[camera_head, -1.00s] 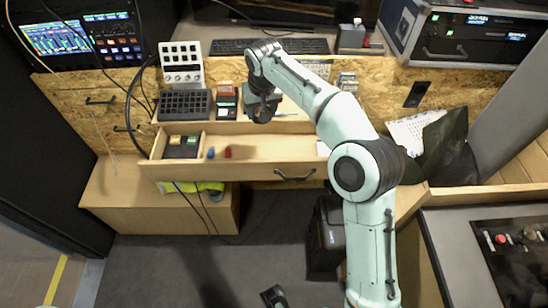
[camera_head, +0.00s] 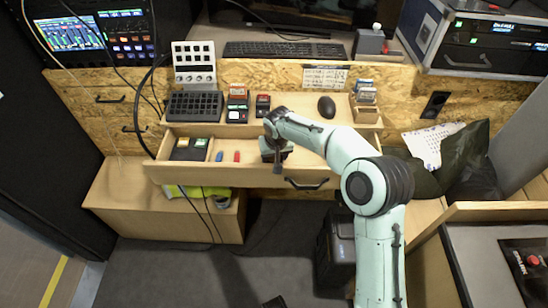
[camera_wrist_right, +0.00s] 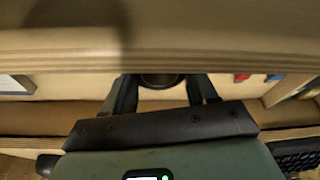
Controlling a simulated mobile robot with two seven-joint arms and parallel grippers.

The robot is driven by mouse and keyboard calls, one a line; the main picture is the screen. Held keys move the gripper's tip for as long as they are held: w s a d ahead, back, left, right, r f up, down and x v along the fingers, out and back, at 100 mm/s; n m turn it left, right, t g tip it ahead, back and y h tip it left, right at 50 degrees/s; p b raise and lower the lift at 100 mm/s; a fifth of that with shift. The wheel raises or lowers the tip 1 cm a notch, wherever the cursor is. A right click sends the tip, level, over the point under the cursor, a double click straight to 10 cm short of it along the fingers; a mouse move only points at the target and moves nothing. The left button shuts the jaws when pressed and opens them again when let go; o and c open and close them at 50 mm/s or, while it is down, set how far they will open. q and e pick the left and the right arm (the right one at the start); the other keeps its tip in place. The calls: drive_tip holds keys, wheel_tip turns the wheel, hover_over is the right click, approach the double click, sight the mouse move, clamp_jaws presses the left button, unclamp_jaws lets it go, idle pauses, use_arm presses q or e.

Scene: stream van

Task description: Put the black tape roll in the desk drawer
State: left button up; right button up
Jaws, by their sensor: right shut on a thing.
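My right gripper (camera_head: 275,166) is over the open desk drawer (camera_head: 240,174), near its middle, pointing down. In the right wrist view its two fingers (camera_wrist_right: 160,92) are shut on the dark round tape roll (camera_wrist_right: 160,80), with the drawer's bare wooden floor around it. The roll is mostly hidden by the gripper in the head view; whether it touches the drawer floor I cannot tell. A small dark tip (camera_head: 275,302) at the bottom edge of the head view may be my left gripper; its jaws cannot be made out.
In the drawer, a compartment (camera_head: 188,150) at the left holds small boxes; a blue piece (camera_head: 219,156) and a red piece (camera_head: 237,156) lie beside it. The drawer has a dark handle (camera_head: 306,184).

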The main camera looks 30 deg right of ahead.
use_arm(q)
drive_tip(key=shift+w+a, duration=0.1)
use_arm(e)
drive_tip(key=shift+f, duration=0.2)
use_arm(q)
drive_tip(key=shift+w+f, duration=0.1)
drive_tip(key=shift+f, duration=0.05)
use_arm(e)
drive_tip(key=shift+f, duration=0.15)
drive_tip(key=o, duration=1.1)
drive_tip(key=shift+c, duration=0.2)
use_arm(q)
drive_tip(key=shift+s+d+r+g+p, duration=0.15)
drive_tip(key=shift+s+r+p, duration=0.35)
drive_tip(key=shift+r+p, duration=0.1)
drive_tip(key=shift+s+d+r+g+p, duration=0.15)
drive_tip(key=shift+s+r+p, duration=0.35)
drive_tip(key=shift+r, duration=0.1)
use_arm(e)
drive_tip(key=v, duration=1.2)
drive_tip(key=shift+s, duration=0.1)
